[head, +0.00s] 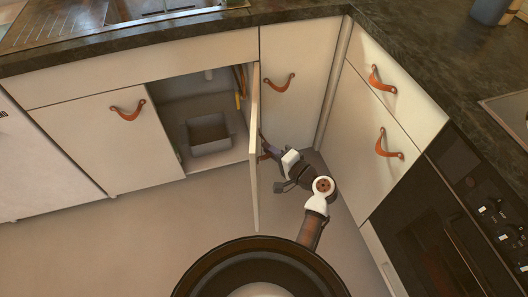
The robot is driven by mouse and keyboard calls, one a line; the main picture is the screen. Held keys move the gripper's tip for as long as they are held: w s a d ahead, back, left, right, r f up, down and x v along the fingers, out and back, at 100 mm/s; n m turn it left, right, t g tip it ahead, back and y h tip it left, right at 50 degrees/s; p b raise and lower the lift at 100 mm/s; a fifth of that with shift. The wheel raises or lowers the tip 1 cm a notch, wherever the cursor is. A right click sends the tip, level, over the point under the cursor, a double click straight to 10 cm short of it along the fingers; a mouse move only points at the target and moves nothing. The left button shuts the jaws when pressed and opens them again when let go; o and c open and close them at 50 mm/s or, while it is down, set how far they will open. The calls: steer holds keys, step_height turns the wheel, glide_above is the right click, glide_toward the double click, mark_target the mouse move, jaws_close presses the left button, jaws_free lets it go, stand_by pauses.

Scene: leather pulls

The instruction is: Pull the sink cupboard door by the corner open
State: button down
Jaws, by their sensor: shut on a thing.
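The sink cupboard door (254,165) by the corner stands swung well out from the cabinet and shows almost edge-on. The cupboard interior (205,105) is open to view to its left. My gripper (264,148) is on the right side of this door, at its outer face. It is shut on the door's leather pull (264,157), of which only a small orange-brown bit shows. The fingertips and most of the pull are hidden by the gripper and the door's edge.
A grey bin (208,134) stands inside the cupboard. The left sink door (110,140) is closed. A corner door (297,80), drawers (375,95) and an oven (440,220) stand to the right, close to my arm. The floor (140,235) at left is clear.

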steer(key=shift+d, duration=0.1)
stand_by(0.3)
steer(key=c, duration=1.5)
jaws_free()
steer(key=shift+o, duration=0.2)
steer(key=shift+s, duration=0.1)
steer(key=b+v, duration=0.1)
steer(key=v, duration=1.2)
steer(key=shift+s+d, duration=0.25)
steer(key=shift+d, duration=0.05)
steer(key=shift+r, duration=0.1)
